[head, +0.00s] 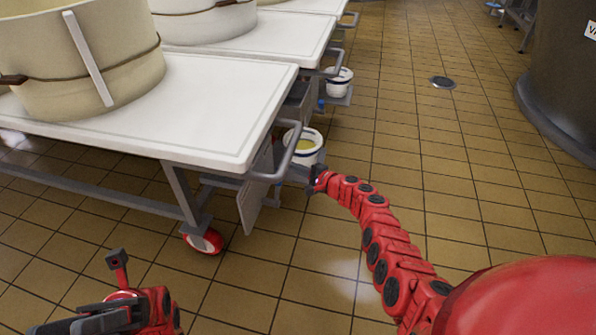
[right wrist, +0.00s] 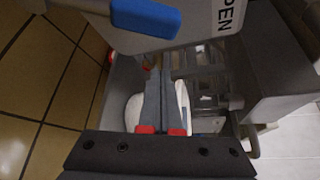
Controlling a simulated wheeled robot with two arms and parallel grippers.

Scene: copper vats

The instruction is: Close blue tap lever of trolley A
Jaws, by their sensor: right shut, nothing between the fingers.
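In the right wrist view, the blue tap lever (right wrist: 146,18) lies across the top edge, on a pale panel with partly cut-off lettering reading "PEN" (right wrist: 230,15). My right gripper (right wrist: 158,70) is shut and empty, its fingertips just below the lever and panel in the picture; I cannot tell whether they touch. In the head view, my right gripper (head: 316,178) is beside the near trolley (head: 230,110), by its end handle (head: 285,155). The lever is hidden there. My left gripper (head: 115,290) is low at the left, away from the trolley; its jaw opening is unclear.
A white bucket (head: 316,154) with yellow liquid stands by the trolley end. A large cream tub (head: 130,85) sits on the trolley top. Another trolley (head: 290,35) and bucket (head: 346,75) are behind. A dark vat (head: 560,80) stands right.

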